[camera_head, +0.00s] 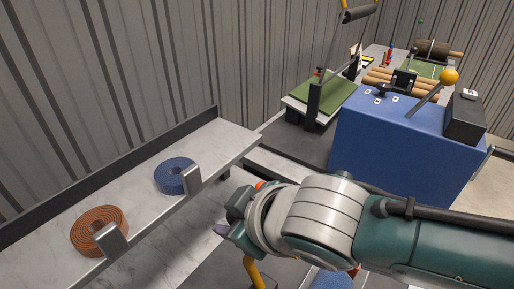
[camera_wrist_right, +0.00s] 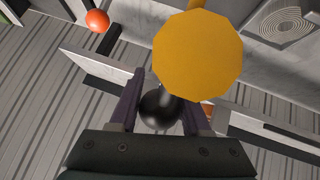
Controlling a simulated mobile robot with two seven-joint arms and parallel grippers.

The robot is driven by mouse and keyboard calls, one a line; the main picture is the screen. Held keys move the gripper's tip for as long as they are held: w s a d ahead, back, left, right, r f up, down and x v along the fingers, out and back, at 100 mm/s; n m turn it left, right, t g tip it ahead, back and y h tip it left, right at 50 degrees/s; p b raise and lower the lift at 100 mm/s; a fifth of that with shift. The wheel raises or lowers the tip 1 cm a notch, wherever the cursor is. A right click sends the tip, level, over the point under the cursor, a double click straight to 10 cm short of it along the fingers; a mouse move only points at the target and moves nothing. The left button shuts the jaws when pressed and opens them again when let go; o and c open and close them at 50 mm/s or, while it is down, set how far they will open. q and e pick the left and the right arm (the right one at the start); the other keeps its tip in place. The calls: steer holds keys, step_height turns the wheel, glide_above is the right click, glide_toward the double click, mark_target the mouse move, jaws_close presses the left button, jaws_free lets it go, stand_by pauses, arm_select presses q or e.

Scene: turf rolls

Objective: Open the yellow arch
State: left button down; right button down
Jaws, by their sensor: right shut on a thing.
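The yellow arch shows in part in the head view as a bent yellow bar (camera_head: 254,270) just below my right gripper (camera_head: 232,213). In the right wrist view a large yellow faceted piece (camera_wrist_right: 197,55) is close to the camera and overlaps the right finger; I cannot tell how it joins the bar. A black ball (camera_wrist_right: 160,108) sits between the purple fingers of my right gripper (camera_wrist_right: 160,103), which is shut on it. My own wrist hides most of the arch in the head view. My left gripper is not in view.
A grey shelf (camera_head: 135,180) at left holds a brown coil (camera_head: 90,225) and a blue coil (camera_head: 170,175). A blue-covered table (camera_head: 400,150) with a black box (camera_head: 465,118) stands at right. An orange ball (camera_wrist_right: 97,20) shows in the wrist view.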

steer(key=shift+g+h, duration=0.5)
steer(key=shift+h, duration=0.1)
steer(key=w+a+f+b, duration=0.1)
steer(key=f+b, duration=0.1)
steer(key=w+a+f+b, duration=0.1)
steer(key=a+f+b, duration=0.1)
steer(key=b, duration=0.1)
steer(key=shift+w+a, duration=0.2)
steer(key=shift+a, duration=0.05)
steer(key=shift+w, duration=0.1)
stand_by(0.6)
steer(key=c, duration=0.8)
jaws_free()
steer(key=shift+c, duration=0.2)
steer(key=shift+o, duration=0.8)
steer(key=shift+s, duration=0.2)
steer(key=shift+o, duration=1.5)
steer(key=shift+w+a+r, duration=0.1)
steer(key=shift+r, duration=0.1)
